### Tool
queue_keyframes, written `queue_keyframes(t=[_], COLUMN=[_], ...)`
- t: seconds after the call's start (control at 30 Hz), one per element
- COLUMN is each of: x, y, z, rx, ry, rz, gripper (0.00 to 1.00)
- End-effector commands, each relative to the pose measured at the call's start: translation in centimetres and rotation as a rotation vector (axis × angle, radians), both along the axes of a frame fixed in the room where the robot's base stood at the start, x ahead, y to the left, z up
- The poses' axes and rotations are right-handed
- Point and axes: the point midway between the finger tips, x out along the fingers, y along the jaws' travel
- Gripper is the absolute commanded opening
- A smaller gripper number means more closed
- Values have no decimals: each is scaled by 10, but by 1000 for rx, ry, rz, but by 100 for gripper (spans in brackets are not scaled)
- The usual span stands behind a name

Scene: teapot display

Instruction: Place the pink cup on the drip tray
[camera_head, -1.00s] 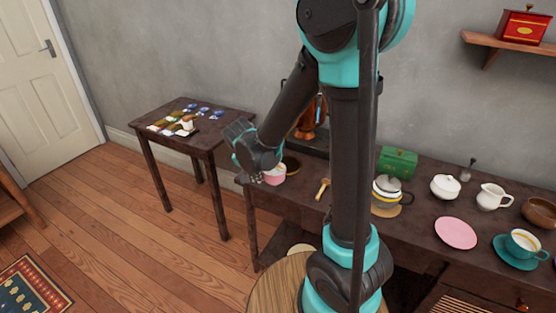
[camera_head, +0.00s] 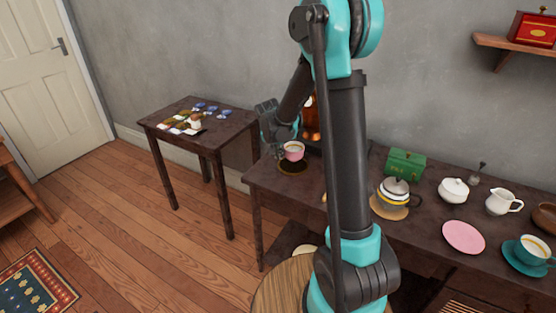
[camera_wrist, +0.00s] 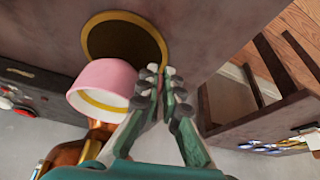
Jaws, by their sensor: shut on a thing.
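My gripper (camera_wrist: 162,85) is shut on the pink cup (camera_wrist: 102,80) at its side, beside the rim; the exact grip point, perhaps a handle, is hard to make out. In the head view the pink cup (camera_head: 293,153) is upright, with its pale inside showing. A dark round drip tray (camera_head: 293,168) with a gold rim lies on the long table, just below the cup in the picture. In the wrist view the cup overlaps the edge of the drip tray (camera_wrist: 125,42). The cup seems held above the table; the gap is hard to judge.
A copper urn (camera_head: 312,120) stands behind the cup, partly hidden by my arm. A glass teapot (camera_head: 394,190), green box (camera_head: 405,163), white pot (camera_head: 453,190), jug (camera_head: 503,201) and pink plate (camera_head: 463,237) stand right. A small side table (camera_head: 226,127) is left.

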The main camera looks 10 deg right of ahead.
Motion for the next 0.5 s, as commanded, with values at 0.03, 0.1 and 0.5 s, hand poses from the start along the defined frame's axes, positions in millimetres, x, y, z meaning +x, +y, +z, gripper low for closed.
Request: queue_keyframes(t=[0.03, 0.1, 0.5], x=[0, 0, -1], y=[1, 1, 1], z=[-9, -19, -28], rx=[0, 0, 0], ry=[0, 0, 0], rz=[1, 1, 1], gripper=[0, 0, 0])
